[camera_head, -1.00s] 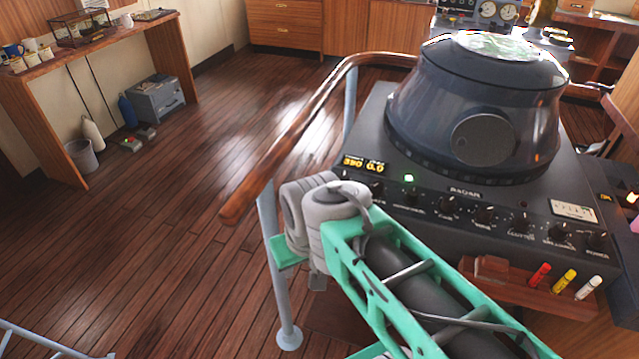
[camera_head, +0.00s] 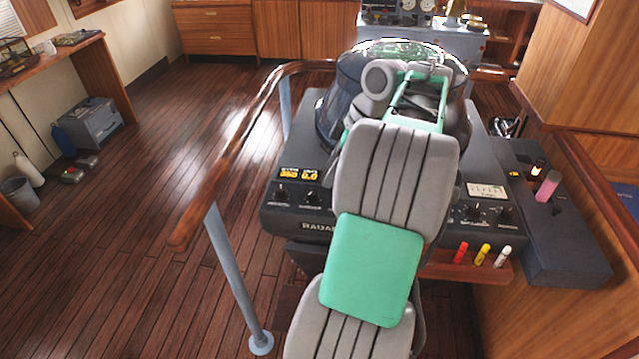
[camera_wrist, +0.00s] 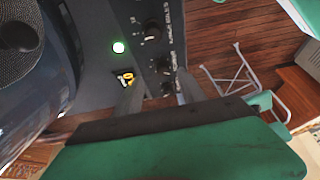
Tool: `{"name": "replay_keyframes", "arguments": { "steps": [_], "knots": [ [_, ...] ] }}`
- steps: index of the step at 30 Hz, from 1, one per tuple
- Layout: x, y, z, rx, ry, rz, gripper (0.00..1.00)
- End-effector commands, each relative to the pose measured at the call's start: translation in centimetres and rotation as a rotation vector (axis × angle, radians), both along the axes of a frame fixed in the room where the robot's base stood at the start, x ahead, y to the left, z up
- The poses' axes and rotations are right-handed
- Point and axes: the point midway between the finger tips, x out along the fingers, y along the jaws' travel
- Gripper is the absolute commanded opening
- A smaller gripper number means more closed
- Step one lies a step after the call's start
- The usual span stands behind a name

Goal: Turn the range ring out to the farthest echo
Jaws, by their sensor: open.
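The radar console (camera_head: 285,218) stands right of centre in the head view, with a dark domed hood (camera_head: 328,108) on top. My arm covers much of the hood and the middle of the panel. An amber display (camera_head: 298,174) shows digits, the right one 0.0. Dark knobs (camera_head: 281,194) line the panel's front. No range label is legible. My gripper (camera_wrist: 158,92) is open in the wrist view, its grey fingers apart over the panel. The left finger partly covers the amber display (camera_wrist: 124,78). I cannot tell whether the fingers touch anything.
A wooden handrail (camera_head: 222,150) on a grey post (camera_head: 238,280) runs along the console's left side. Red (camera_head: 461,252), yellow (camera_head: 482,255) and white (camera_head: 503,257) markers stand in a front rack. A side unit with a pink lever (camera_head: 547,187) is at right.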

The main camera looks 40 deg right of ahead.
Motion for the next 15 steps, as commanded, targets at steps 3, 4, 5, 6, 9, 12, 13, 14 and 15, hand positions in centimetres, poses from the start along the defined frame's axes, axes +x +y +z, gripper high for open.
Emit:
{"name": "replay_keyframes", "arguments": {
  "steps": [3,4,5,6,9,12,13,14,15],
  "knots": [
    [1.0,1.2,-2.2,-0.004,0.003,0.005,0.47],
    [1.2,1.4,-2.7,-0.004,0.003,0.004,0.47],
    [1.5,1.6,-3.2,-0.004,0.003,0.004,0.47],
    [1.7,1.8,-3.9,-0.005,0.003,0.002,0.47],
    [2.0,1.9,-5.4,-0.001,0.000,0.002,0.47],
    [2.0,1.7,-6.3,0.001,-0.002,0.000,0.47],
    [2.0,1.6,-6.5,0.002,-0.002,0.000,0.47],
    [2.0,1.6,-6.6,0.002,-0.003,0.000,0.47],
    [2.0,1.5,-6.6,0.003,-0.003,-0.001,0.47]
  ]
}}
